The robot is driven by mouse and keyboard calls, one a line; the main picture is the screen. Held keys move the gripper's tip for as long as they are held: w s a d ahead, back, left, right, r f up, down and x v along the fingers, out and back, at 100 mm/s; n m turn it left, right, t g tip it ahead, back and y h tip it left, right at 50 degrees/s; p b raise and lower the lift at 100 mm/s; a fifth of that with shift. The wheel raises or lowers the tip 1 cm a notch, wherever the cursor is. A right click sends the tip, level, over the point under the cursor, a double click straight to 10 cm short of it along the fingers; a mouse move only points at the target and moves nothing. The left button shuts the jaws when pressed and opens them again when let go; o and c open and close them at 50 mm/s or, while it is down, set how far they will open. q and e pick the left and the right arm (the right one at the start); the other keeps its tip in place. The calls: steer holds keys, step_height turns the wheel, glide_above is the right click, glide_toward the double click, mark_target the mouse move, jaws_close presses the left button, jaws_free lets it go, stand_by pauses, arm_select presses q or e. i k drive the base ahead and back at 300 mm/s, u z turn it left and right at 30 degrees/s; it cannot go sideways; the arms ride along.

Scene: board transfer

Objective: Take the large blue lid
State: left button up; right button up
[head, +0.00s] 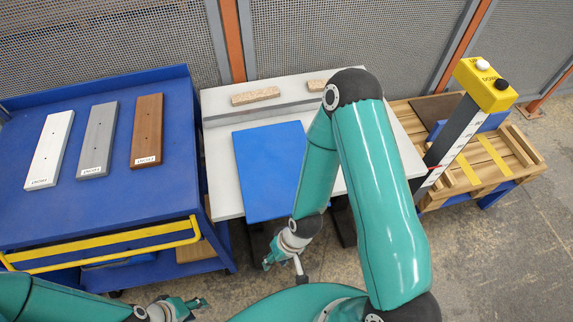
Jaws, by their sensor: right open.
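A large flat blue panel (262,163), which looks like the lid, lies on the white table (226,190) in the middle. My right arm passes in front of its right side and hides part of it. My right gripper (274,257) is open and empty, just off the front edge of the table, below the panel in the picture and apart from it. My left gripper (192,305) is low at the bottom left, away from the panel, with nothing visible in it. Its jaws are too small to judge.
A blue cart (95,225) with a yellow rail stands at left, bearing white (50,150), grey (98,140) and brown (147,130) boards. Chipboard pieces (256,96) lie at the table's back. A yellow-topped post (485,85) and wooden pallet (500,160) stand at right.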

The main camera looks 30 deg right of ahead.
mark_target(270, 159)
steer(key=k, duration=0.9)
steer(key=u, duration=0.45)
